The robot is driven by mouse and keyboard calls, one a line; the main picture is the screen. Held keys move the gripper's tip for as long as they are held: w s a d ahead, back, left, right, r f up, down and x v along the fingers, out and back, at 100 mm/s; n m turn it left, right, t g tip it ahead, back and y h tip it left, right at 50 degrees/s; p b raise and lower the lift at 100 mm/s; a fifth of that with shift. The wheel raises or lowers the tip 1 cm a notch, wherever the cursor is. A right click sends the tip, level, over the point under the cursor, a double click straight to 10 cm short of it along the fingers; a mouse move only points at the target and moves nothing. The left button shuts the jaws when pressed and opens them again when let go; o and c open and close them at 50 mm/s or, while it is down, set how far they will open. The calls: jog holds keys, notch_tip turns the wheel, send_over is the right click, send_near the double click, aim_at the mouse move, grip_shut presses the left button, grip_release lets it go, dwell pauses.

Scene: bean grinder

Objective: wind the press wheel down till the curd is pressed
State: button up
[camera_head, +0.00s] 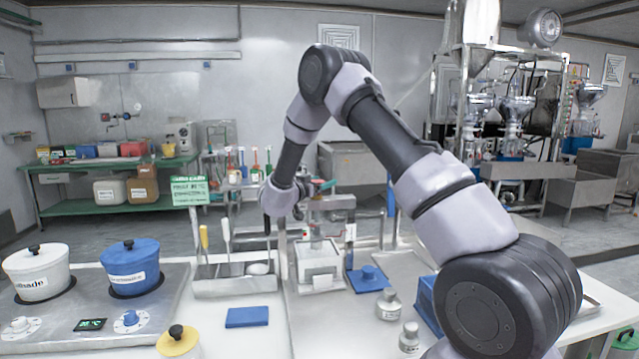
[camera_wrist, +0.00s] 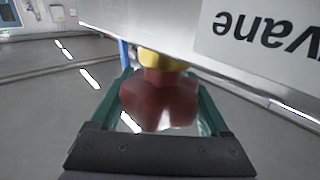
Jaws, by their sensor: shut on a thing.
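In the wrist view, the teal fingers of my gripper (camera_wrist: 160,84) close around a dark red lobed wheel (camera_wrist: 158,104). A yellow collar (camera_wrist: 163,58) joins the wheel to a grey-white body above it in the picture, which bears an upside-down label ending in "vane". In the head view, my gripper (camera_head: 324,187) is at the press's grey crossbeam (camera_head: 334,203), and my wrist mostly hides the wheel. A white box-shaped mould (camera_head: 318,258) stands below the beam. I cannot see the curd or tell how far it is pressed.
A blue pad with a knob (camera_head: 369,278) and small bottles (camera_head: 389,305) stand right of the mould. A utensil tray (camera_head: 236,277) is on the left. A white pot (camera_head: 38,275) and a blue pot (camera_head: 131,268) stand further left.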

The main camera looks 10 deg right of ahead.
jog(key=shift+s+d+r+m+g+h, duration=0.1)
jog(key=shift+s+d+m+g+h, duration=0.05)
jog(key=shift+m+g+h, duration=0.9)
jog(key=shift+s+d+r+m+g+h, duration=0.15)
jog(key=shift+m+g+h, duration=0.5)
jog(key=shift+g, duration=0.7)
jog(key=shift+f, duration=0.1)
jog(key=o, duration=1.2)
jog(key=v, duration=1)
jog(key=shift+s+a, duration=0.15)
jog(key=shift+a, duration=0.25)
